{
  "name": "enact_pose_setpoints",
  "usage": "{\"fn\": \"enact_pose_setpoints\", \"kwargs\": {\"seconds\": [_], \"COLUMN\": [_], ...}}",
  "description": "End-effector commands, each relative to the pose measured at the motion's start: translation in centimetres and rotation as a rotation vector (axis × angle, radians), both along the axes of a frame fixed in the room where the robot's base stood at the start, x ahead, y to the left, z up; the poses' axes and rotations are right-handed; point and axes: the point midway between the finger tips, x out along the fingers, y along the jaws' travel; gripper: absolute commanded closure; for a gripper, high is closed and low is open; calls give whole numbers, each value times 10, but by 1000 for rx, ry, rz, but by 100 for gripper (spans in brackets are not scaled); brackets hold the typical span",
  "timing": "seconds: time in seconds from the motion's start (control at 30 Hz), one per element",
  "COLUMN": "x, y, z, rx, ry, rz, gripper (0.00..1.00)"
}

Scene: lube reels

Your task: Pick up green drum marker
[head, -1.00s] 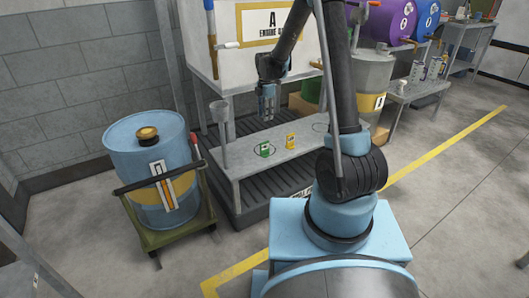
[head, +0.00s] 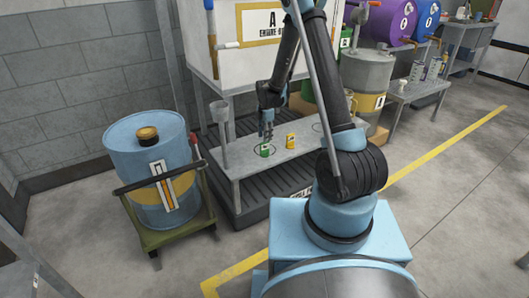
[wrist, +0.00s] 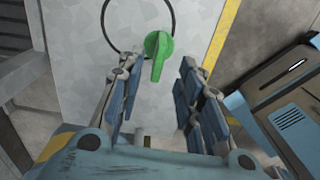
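The green drum marker (head: 265,150) stands on the grey metal bench (head: 240,168), at a black ring drawn on its top. In the wrist view the green marker (wrist: 158,48) shows from above as a round head with a tapering tail, at the ring's lower right edge. My gripper (head: 266,134) hangs just above the marker in the head view. In the wrist view my gripper (wrist: 158,88) is open, with its two blue-padded fingers on either side of the marker's tail end. The fingers do not appear to touch it.
A yellow marker (head: 291,141) stands right of the green one. A blue drum (head: 150,165) on a cart stands left. The white tank (head: 225,60) rises behind the bench.

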Motion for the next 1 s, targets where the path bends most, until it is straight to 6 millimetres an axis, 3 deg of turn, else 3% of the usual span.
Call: {"fn": "enact_pose_setpoints", "kwargs": {"seconds": [0.5,0.87,1.0], "x": [0,-1,0], "y": [3,3,3], "z": [-47,-53,-53], "rx": [0,0,0], "ry": [0,0,0], "rz": [0,0,0], "gripper": [67,67,98]}}
